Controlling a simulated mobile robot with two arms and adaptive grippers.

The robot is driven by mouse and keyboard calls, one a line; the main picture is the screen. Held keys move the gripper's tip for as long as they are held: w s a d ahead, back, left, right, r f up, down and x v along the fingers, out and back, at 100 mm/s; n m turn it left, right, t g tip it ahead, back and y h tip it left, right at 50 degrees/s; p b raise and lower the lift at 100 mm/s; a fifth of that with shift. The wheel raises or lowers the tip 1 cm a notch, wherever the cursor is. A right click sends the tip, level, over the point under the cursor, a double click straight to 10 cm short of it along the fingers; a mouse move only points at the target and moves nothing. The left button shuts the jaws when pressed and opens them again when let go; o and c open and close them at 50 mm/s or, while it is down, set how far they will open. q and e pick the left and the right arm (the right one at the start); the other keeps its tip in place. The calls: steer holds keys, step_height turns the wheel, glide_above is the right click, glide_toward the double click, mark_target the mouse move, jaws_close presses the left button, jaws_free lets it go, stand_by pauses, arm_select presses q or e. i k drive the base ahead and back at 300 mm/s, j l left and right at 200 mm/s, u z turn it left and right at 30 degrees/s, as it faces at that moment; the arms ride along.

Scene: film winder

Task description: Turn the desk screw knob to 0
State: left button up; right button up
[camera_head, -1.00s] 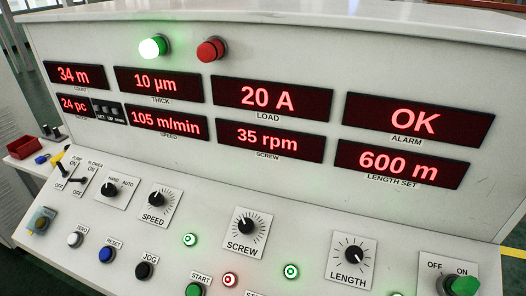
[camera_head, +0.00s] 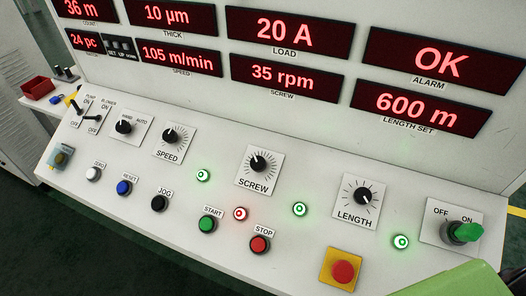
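The screw knob (camera_head: 257,162) is a black dial on a white square plate with tick marks, labelled SCREW, in the middle of the sloped desk. Its pointer is turned up and to the left, off straight up. The screw display (camera_head: 276,81) above reads 35 rpm in red. No gripper shows in the head view, and nothing touches the knob.
The speed knob (camera_head: 171,136) is left of the screw knob and the length knob (camera_head: 362,196) right. Below are the green start button (camera_head: 208,224), red stop button (camera_head: 260,244) and emergency button (camera_head: 343,271). A green-handled switch (camera_head: 465,232) stands far right.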

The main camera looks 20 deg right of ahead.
mark_target(258, 163)
steer(key=j, duration=0.75)
steer(key=j+z, duration=0.5)
steer(key=j, duration=0.15)
steer(key=k+j+z, duration=0.1)
steer(key=j+z, duration=0.4)
steer(key=j, duration=0.15)
steer(key=z, duration=0.35)
